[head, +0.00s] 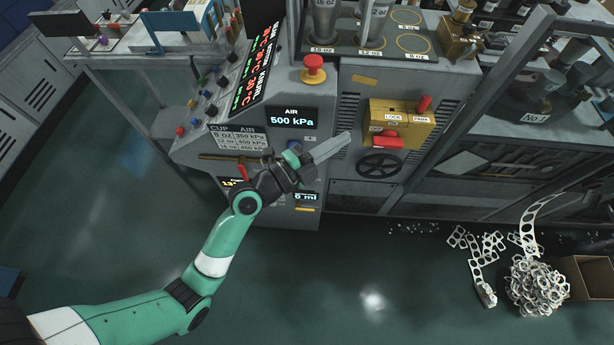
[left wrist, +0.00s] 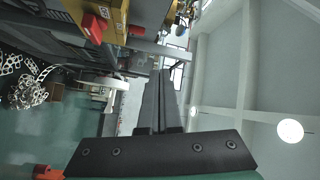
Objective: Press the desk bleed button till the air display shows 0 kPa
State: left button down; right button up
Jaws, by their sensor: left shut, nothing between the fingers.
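The air display (head: 292,118) on the front of the grey desk reads 500 kPa. My left gripper (head: 344,141) is shut and empty in front of the desk, its fingers pointing right, below and right of the display. Its closed fingers also show in the left wrist view (left wrist: 157,82). A small blue spot (head: 293,145) shows below the display, partly covered by my gripper; I cannot tell whether it is the bleed button. No bleed label is readable. My right gripper is in neither view.
A red mushroom button (head: 313,69) stands on the desk top. A yellow lock box (head: 400,122) with red handles sits right of my gripper, above a black handwheel (head: 379,164). Scrap rings (head: 537,287) lie on the floor at right. The floor at left is clear.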

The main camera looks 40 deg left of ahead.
pick_arm(q)
jog(key=s+a+f+n+g+y+b, duration=0.1)
jog(key=f+b, duration=0.3)
jog(key=f, duration=0.6)
jog(key=s+a+f+n+g+y+b, duration=0.1)
jog(key=s+f+b, duration=0.3)
jog(key=f, duration=0.7)
jog(key=s+a+f+n+g+y+b, duration=0.1)
jog(key=s+a+f+b, duration=0.1)
jog(key=f+b, duration=0.4)
notch_tip(320, 180, down, 5)
jog(key=shift+s+a+r+n, duration=0.1)
jog(key=shift+s+a+n, duration=0.3)
jog(key=shift+a, duration=0.25)
jog(key=shift+w, duration=0.15)
jog(key=w+a+b, duration=0.2)
jog(key=w+a, duration=0.3)
jog(key=w, duration=0.1)
jog(key=shift+w+a, duration=0.25)
jog(key=shift+a, duration=0.1)
